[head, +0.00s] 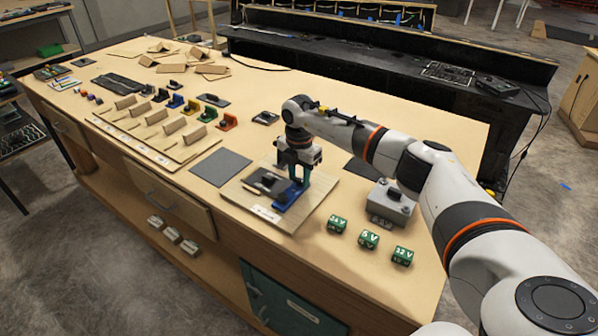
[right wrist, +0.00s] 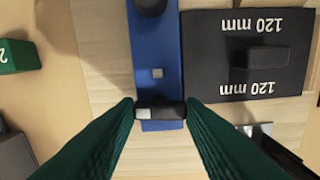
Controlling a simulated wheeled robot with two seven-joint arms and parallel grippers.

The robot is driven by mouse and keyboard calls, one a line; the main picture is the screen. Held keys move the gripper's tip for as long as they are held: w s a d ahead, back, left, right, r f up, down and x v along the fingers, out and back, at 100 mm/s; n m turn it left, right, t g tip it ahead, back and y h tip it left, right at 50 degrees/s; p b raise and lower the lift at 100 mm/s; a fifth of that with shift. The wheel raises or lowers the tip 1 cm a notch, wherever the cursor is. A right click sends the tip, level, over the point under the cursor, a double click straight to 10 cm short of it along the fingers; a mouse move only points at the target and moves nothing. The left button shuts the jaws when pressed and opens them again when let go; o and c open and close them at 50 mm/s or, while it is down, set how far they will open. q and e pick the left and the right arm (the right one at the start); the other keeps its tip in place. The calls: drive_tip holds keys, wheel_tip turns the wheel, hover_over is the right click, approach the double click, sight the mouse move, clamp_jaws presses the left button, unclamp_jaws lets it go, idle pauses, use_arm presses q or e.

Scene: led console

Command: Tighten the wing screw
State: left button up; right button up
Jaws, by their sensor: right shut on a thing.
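My right gripper (head: 291,184) points down over the wooden board (head: 318,208) near the table's front edge. In the right wrist view its green fingers (right wrist: 161,108) are shut on a small dark bar with a pale left end, which looks like the wing screw (right wrist: 162,113). The bar lies across the lower end of a blue fixture (right wrist: 157,45), which also shows in the head view (head: 283,204). A dark plate marked "120 mm" (right wrist: 212,55) lies beside the blue fixture. The screw is hidden in the head view. My left gripper is not in view.
Three green voltage blocks (head: 369,239) and a grey box (head: 390,203) stand right of the board. A grey mat (head: 220,167) lies to its left. Racks with wooden and coloured pieces (head: 160,130) fill the left side. The table's back middle is mostly clear.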

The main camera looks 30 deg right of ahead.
drive_tip(key=m, duration=0.2)
drive_tip(key=m+p, duration=0.1)
drive_tip(key=m, duration=0.1)
drive_tip(key=m+p, duration=0.1)
drive_tip(key=m, duration=0.1)
drive_tip(key=shift+w+d+r, duration=0.15)
drive_tip(key=shift+w+r, duration=0.05)
drive_tip(key=shift+r, duration=0.15)
drive_tip(key=shift+m, duration=0.4)
drive_tip(key=o, duration=0.9)
drive_tip(key=shift+s, duration=0.1)
drive_tip(key=shift+o, duration=0.5)
drive_tip(key=shift+s+f, duration=0.1)
drive_tip(key=shift+f, duration=0.05)
